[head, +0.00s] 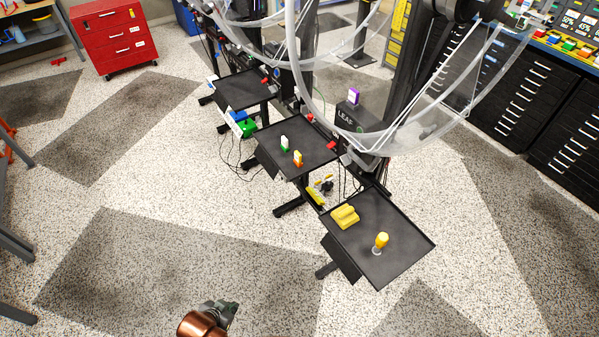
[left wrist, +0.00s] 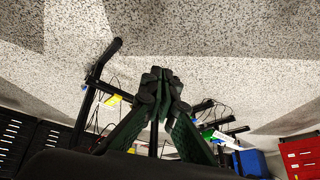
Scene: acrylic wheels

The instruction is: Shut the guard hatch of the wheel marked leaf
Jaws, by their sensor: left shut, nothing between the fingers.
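A black box with the word LEAF (head: 348,116) stands by the post of a large clear acrylic wheel (head: 425,135), right of centre in the head view. Other clear wheel rims overlap behind it. I cannot make out the guard hatch or whether it is open. My left gripper (head: 228,311) is low in the head view, over the floor and well apart from the wheels and trays. In the left wrist view the left gripper (left wrist: 160,78) has its fingers together with nothing between them. My right gripper is not in view.
Black trays on stands line up before the wheels; the nearest (head: 385,262) holds a yellow block (head: 345,216) and a yellow-topped knob (head: 381,241). A red drawer cabinet (head: 113,38) stands far left. Black drawer cabinets (head: 520,90) stand at right. The speckled floor (head: 180,190) left of the trays is clear.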

